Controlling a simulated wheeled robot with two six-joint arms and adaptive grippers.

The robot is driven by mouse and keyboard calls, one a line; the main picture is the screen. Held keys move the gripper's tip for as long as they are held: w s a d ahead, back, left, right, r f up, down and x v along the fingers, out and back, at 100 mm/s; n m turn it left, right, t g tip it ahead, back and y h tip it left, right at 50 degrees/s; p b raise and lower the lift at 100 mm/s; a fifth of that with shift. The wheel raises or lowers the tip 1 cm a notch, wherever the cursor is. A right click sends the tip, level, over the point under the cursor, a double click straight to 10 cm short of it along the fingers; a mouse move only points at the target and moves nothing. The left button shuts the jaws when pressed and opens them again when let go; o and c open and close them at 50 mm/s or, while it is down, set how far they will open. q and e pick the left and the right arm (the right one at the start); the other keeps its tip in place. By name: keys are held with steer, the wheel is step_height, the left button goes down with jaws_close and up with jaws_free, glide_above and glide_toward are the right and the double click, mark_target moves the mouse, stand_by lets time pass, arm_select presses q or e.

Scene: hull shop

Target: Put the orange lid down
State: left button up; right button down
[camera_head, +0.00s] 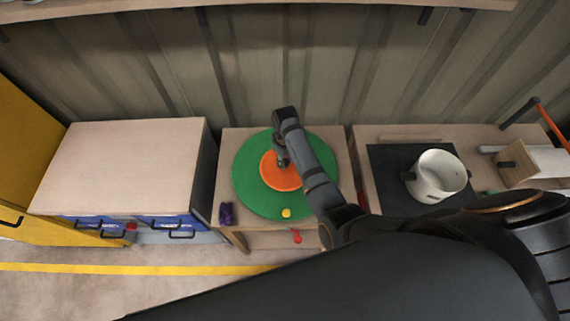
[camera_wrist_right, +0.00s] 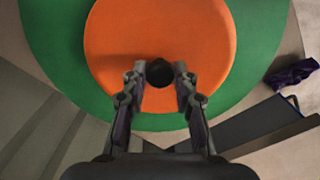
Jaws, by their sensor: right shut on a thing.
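The orange lid (camera_head: 272,178) is a flat round disc over the green round mat (camera_head: 243,190) on the middle table. I cannot tell whether the lid touches the mat. My left gripper is not in view.
A yellow ball (camera_head: 286,213) sits at the mat's front edge, and a purple thing (camera_head: 227,213) lies at the table's left front corner. A white pot (camera_head: 437,178) stands on a dark plate (camera_head: 385,170) to the right. The left cabinet top (camera_head: 125,165) is clear.

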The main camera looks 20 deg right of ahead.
steer(key=shift+w+a+f, duration=0.1)
steer(key=shift+w+f, duration=0.05)
steer(key=shift+f, duration=1.55)
steer(key=shift+f, duration=0.1)
steer(key=c, duration=1)
jaws_free()
steer(key=shift+c, duration=0.2)
step_height(320, 180, up, 12)
steer(key=p, duration=1.3)
